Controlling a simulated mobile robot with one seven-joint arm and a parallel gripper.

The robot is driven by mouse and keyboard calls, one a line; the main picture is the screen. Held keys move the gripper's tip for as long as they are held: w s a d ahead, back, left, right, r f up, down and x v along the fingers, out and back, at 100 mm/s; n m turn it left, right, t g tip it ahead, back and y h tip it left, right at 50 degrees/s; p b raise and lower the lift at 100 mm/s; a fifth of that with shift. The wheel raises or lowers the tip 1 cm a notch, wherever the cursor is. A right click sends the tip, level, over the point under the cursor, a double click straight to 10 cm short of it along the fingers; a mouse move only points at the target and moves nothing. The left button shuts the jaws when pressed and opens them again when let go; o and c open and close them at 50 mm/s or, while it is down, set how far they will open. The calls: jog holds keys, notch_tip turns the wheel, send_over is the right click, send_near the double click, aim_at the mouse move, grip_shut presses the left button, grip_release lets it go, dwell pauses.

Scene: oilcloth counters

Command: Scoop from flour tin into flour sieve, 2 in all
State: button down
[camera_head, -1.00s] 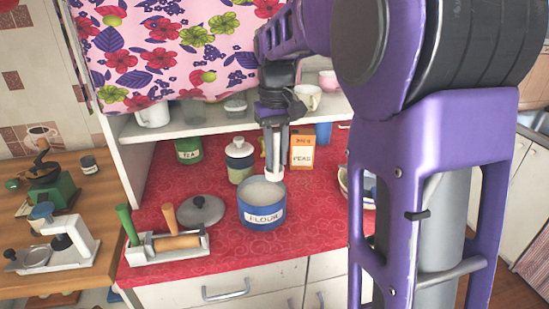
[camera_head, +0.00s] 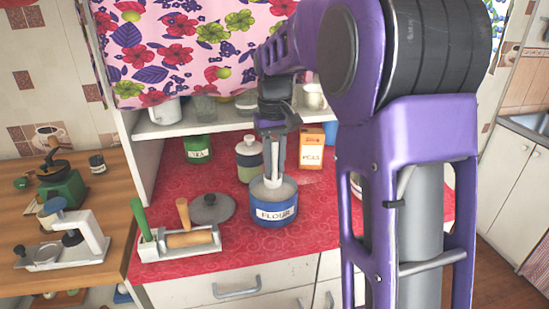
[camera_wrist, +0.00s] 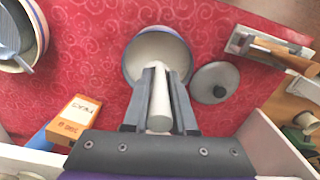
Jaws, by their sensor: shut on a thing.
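The blue flour tin (camera_head: 274,212), labelled FLOUR, stands open on the red counter, with pale flour inside. It also shows in the wrist view (camera_wrist: 133,52). My gripper (camera_head: 275,165) points down over the tin and is shut on a white scoop (camera_head: 272,182). The scoop's lower end is inside the tin's mouth; how deep it sits in the flour I cannot tell. In the wrist view its pale handle (camera_wrist: 160,100) lies between the fingers. A cream bowl with a blue rim (camera_wrist: 42,35), holding a grey-blue item, shows there; whether this is the flour sieve I cannot tell.
A grey lid (camera_head: 212,208) and a white rack with rolling pin (camera_head: 190,239) lie left of the tin. A shelf (camera_head: 205,122) hangs above. My arm hides the counter's right part.

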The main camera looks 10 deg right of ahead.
aim_at(274, 183)
jog(key=shift+f+b, duration=1.4)
jog(key=shift+f, duration=1.45)
jog(key=shift+r, duration=0.15)
notch_tip(274, 183, up, 6)
jog(key=p, duration=0.5)
jog(key=shift+r, duration=1.1)
